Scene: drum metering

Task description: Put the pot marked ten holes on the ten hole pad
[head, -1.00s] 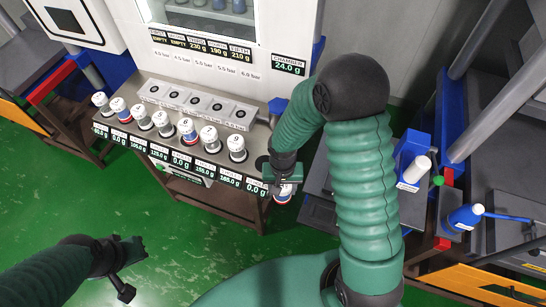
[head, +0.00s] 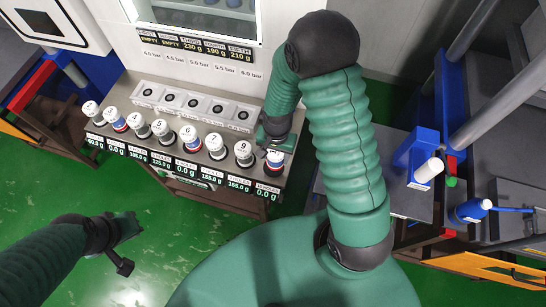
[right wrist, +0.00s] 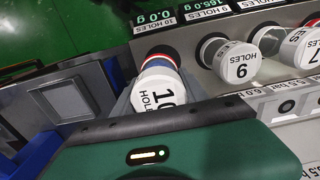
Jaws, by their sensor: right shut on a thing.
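The pot marked ten holes has a white cap and a blue and red body. In the head view the pot (head: 275,160) is at the right end of the row on the steel bench. My right gripper (head: 274,143) is shut on it. The right wrist view shows the upright pot's cap (right wrist: 158,92) close up, marked 10 HOLES. The ten hole pad is mostly hidden beneath it; its label (head: 266,191) reads 0.0 g. I cannot tell whether the pot touches the pad. My left gripper (head: 128,228) hangs over the green floor, away from the bench; its jaws are unclear.
Several other white-capped pots stand in the row, with the nine hole pot (head: 244,153) closest to the held one. A strip of round sockets (head: 194,104) lies behind them. A blue stand with a white bottle (head: 428,170) is on the right.

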